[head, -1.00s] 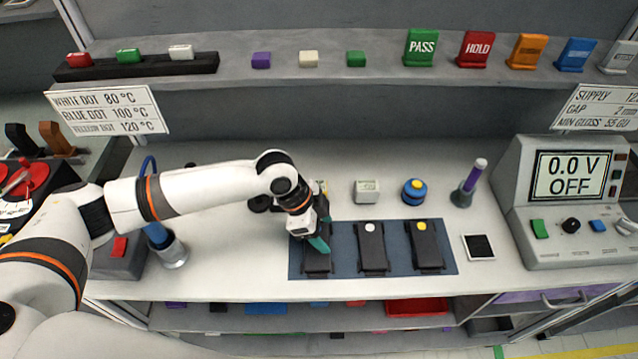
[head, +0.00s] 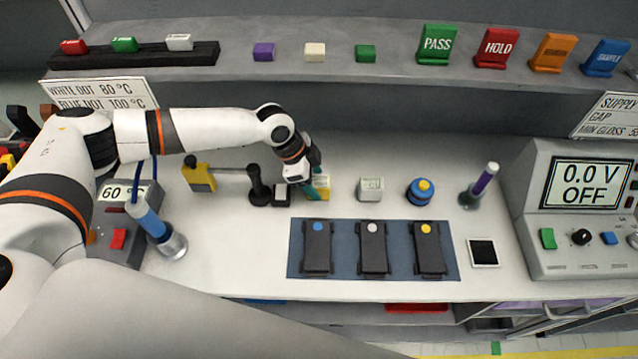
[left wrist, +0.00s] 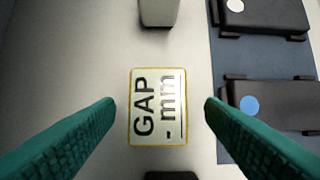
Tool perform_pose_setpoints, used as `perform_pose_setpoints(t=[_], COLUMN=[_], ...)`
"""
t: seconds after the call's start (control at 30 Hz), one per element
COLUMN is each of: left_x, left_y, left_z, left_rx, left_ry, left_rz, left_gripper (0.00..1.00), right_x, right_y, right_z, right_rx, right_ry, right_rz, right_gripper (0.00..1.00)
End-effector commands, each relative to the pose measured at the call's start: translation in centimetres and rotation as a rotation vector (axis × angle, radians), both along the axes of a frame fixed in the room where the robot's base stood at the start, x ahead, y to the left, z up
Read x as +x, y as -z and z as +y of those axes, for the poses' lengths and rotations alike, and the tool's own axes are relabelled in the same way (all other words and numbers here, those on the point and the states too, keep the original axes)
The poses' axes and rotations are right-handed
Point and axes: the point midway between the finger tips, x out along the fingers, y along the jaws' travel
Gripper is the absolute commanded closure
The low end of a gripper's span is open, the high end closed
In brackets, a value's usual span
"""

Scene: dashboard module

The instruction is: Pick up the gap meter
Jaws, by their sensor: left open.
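The gap meter (left wrist: 158,107) shows in the left wrist view as a small yellow-edged block with a pale face reading "GAP - mm". In the head view the gap meter (head: 323,187) stands on the bench behind the dark blue mat, partly hidden by my left gripper. My left gripper (head: 314,188) is open over it. In the left wrist view its teal fingers (left wrist: 160,112) are on either side of the meter, with a visible gap on both sides. My right gripper is not in view.
The dark blue mat (head: 346,268) with three black modules lies in front. A small grey meter (head: 370,190) stands to the right, and a black block (head: 282,195) to the left.

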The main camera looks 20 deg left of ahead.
Motion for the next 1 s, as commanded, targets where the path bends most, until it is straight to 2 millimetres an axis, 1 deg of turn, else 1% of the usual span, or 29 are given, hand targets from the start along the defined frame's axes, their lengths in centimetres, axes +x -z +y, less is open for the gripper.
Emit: perform_pose_setpoints(t=[0.03,0.1,0.17,0.3,0.4,0.5,0.77,0.8,0.83,1.0], left_x=[-0.1,-0.1,0.0,0.1,0.2,0.1,0.1,0.1,0.2,0.2], left_y=[0.4,1.6,2.3,3.3,3.4,3.3,3.3,3.3,3.3,3.3], left_z=[-0.3,-0.6,-0.9,-1.1,-1.1,-1.1,-1.1,-1.1,-1.1,-1.1], left_rx=[0.001,0.001,0.0,0.001,0.001,0.001,0.001,0.001,0.0,0.0], left_ry=[0.002,0.002,0.001,0.0,0.0,0.0,0.0,0.0,0.0,0.0], left_rz=[0.004,0.003,0.002,0.0,0.0,0.0,0.0,0.0,0.0,0.0], left_gripper=[0.36,0.36,0.36,0.36,0.36,0.36,0.79,0.85,0.88,0.88], right_x=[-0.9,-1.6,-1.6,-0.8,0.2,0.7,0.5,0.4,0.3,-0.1], right_y=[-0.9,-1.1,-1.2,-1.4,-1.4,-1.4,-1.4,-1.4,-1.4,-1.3], right_z=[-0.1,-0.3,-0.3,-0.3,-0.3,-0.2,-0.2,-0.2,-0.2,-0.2], right_rx=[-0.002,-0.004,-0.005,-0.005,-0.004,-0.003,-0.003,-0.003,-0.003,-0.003], right_ry=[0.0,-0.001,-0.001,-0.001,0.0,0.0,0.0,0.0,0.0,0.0], right_rz=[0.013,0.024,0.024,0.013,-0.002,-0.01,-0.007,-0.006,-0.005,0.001], right_gripper=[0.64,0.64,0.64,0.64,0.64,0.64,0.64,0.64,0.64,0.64])
